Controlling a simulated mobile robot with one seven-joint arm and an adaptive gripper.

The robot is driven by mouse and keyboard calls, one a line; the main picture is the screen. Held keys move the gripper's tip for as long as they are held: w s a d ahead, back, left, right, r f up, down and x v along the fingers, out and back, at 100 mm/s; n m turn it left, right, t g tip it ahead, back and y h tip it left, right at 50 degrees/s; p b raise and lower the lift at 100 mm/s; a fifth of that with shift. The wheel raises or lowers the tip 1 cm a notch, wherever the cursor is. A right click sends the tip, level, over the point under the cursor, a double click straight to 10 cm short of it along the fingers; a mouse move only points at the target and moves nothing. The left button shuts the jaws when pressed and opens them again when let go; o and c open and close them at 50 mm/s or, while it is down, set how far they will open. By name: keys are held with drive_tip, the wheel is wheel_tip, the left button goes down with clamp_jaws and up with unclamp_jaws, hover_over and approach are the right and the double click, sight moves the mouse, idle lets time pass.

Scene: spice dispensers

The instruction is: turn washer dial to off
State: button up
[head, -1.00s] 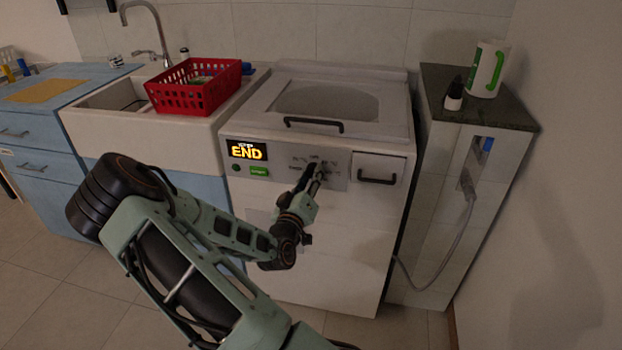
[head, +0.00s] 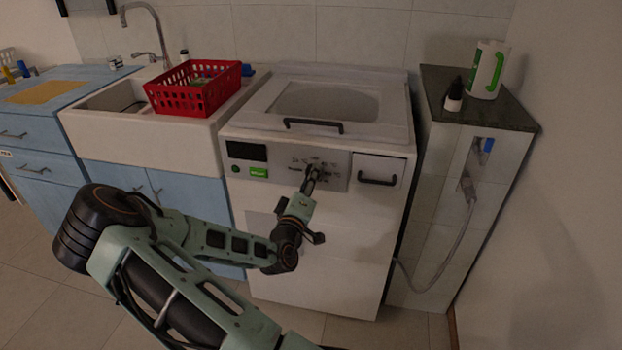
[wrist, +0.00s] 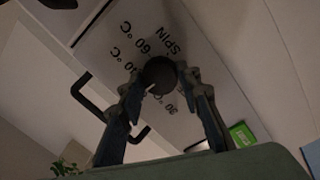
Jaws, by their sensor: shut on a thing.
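The washer (head: 330,245) is white, with a grey control panel on its front. The round dark dial (wrist: 158,70) sits on that panel between my fingers, with a short pale mark on its lower-left side. My gripper (wrist: 160,82) is shut on the dial, one finger on each side. In the head view my gripper (head: 311,178) is at the panel and mostly hides the dial. Labels for SPIN and several temperatures show around the dial; I see no readable "off" label. The washer's display (head: 247,151) is dark.
A green button (head: 258,173) is left of the dial. A black drawer handle (head: 378,181) is close on its right, and the lid handle (head: 314,125) is above. A sink with a red basket (head: 194,88) stands left; a tiled pillar with a hose (head: 440,257) stands right.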

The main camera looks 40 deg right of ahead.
drive_tip(key=o, duration=1.2)
drive_tip(key=shift+c, duration=0.2)
drive_tip(key=v, duration=1.2)
drive_tip(key=shift+f, duration=0.1)
